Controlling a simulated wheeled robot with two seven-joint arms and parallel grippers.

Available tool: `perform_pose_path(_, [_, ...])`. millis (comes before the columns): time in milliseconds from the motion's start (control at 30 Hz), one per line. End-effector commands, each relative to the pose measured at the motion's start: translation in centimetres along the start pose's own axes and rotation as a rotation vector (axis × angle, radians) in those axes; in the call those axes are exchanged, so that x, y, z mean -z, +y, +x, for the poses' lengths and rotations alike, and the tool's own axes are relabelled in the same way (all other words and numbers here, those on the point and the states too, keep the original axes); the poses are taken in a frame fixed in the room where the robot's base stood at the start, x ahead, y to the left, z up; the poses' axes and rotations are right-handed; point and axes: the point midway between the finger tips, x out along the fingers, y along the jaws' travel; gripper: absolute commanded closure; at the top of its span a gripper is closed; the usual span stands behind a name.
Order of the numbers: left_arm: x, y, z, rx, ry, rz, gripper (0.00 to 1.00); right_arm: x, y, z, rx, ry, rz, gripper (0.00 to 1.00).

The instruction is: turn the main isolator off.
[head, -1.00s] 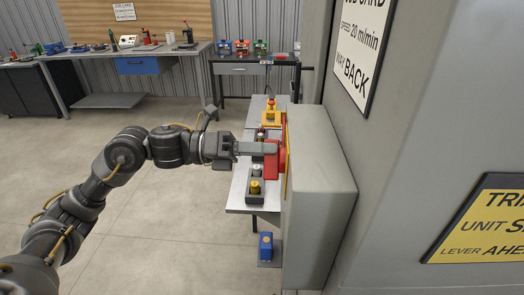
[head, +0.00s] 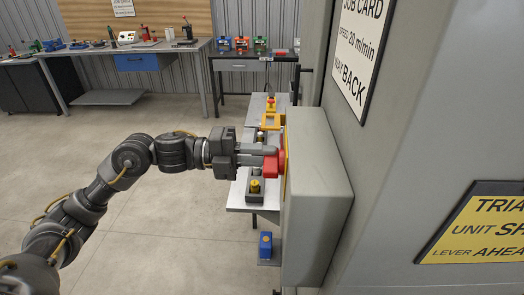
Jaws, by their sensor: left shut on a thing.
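The main isolator is a red handle (head: 272,168) on a yellow plate (head: 284,163) on the left face of a grey box (head: 318,200). My left gripper (head: 262,155) reaches it from the left, and its fingers are shut on the red handle. The gripper partly hides the handle, so I cannot read its exact angle. My right gripper is not in view.
Behind the box is a grey bench (head: 247,198) with several push-button stations. A blue box (head: 265,245) sits low beside it. A grey wall with a job card (head: 362,48) and a yellow sign (head: 482,225) fills the right. Open floor lies left.

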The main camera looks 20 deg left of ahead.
Motion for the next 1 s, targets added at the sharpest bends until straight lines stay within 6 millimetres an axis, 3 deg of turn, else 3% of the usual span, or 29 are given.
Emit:
perform_pose_path(633, [-0.06, 0.06, -0.02, 0.001, -0.002, -0.051, 1.0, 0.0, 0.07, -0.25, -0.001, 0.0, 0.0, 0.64])
perform_pose_path(667, [-0.06, 0.06, -0.02, 0.001, -0.002, -0.051, 0.82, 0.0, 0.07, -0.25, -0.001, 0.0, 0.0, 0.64])
perform_pose_path(800, [-0.04, 0.07, -0.01, 0.001, -0.001, -0.05, 0.64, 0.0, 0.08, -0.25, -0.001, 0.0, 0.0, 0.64])
perform_pose_path(1000, [-0.02, 0.08, 0.0, 0.0, -0.001, -0.049, 0.62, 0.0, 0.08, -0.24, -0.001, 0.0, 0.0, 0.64])
